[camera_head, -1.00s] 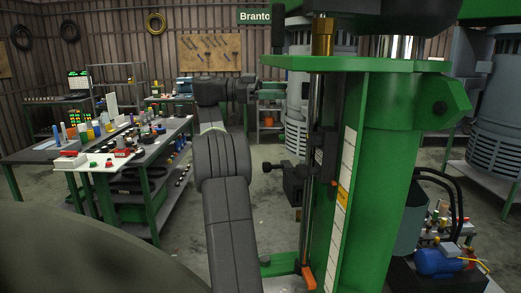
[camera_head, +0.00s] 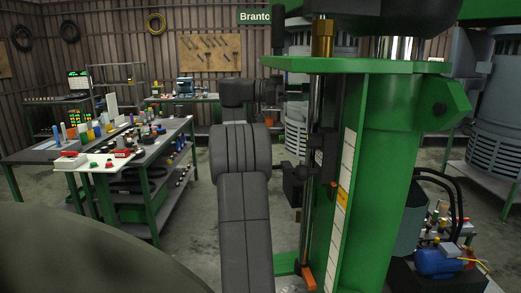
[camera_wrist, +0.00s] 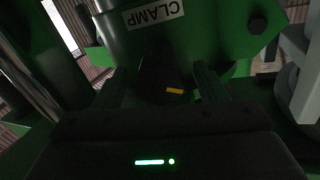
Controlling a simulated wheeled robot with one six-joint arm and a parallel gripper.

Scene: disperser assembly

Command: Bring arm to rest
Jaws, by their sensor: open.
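Beyond the fingers is a green machine part with a white CLAMP label (camera_wrist: 155,12). A small orange mark (camera_wrist: 174,91) shows on a dark part between the fingers; I cannot tell how near it is. In the head view my grey arm rises from the bottom centre and bends toward the green disperser (camera_head: 385,175).
A worktable (camera_head: 150,150) with many small bottles and parts stands at the left. Another bench (camera_head: 190,98) stands by the back wall. Grey ribbed tanks (camera_head: 497,120) stand at the right. A blue motor-like part (camera_head: 436,262) is at the lower right. The floor left of my arm is clear.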

